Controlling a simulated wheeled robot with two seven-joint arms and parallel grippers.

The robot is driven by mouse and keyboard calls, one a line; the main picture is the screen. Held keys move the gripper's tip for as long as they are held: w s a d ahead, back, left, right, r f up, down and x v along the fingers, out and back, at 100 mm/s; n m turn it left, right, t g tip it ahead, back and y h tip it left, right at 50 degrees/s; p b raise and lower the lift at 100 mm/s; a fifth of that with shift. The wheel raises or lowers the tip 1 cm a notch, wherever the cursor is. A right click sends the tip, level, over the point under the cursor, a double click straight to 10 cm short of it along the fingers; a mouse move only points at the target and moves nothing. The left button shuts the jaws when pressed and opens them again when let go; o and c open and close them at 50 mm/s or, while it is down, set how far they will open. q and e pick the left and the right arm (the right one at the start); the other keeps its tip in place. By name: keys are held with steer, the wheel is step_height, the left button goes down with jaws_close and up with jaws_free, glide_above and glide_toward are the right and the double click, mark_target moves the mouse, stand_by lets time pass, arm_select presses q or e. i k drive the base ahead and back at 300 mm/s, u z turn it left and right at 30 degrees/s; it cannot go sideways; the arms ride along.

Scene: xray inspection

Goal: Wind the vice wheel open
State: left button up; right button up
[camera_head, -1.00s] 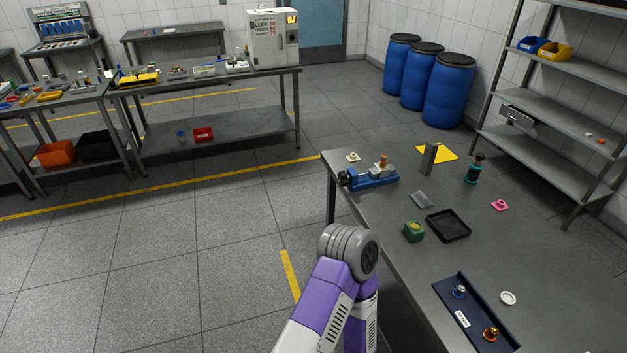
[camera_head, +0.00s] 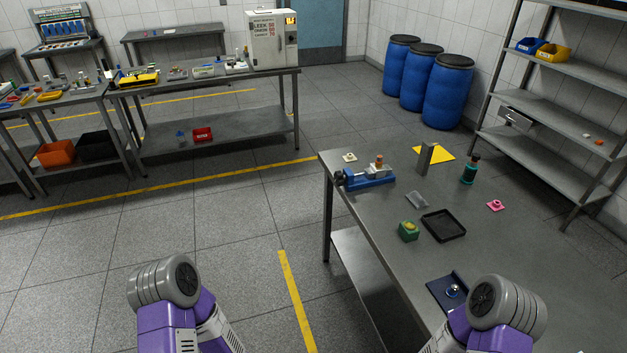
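A blue vice (camera_head: 371,180) sits at the far left corner of the metal table on the right. A dark round part, which looks like its wheel (camera_head: 340,177), is at the vice's left end. A small copper-topped piece (camera_head: 379,161) stands at the vice's jaws; I cannot tell whether it is clamped. My two arms show only as grey and purple links at the bottom, one left of the table and one over its near part. Neither gripper is in view, and no gripper is seen at the vice.
The table (camera_head: 400,260) also holds a black tray (camera_head: 444,225), a green block (camera_head: 408,231), a grey upright block (camera_head: 426,158), a teal bottle (camera_head: 469,169) and a pink piece (camera_head: 495,205). A dark blue tray (camera_head: 446,291) is partly hidden by my arm. Open floor lies left of the table.

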mark_target(339, 178)
steer(key=u, duration=0.6)
steer(key=i, duration=1.4)
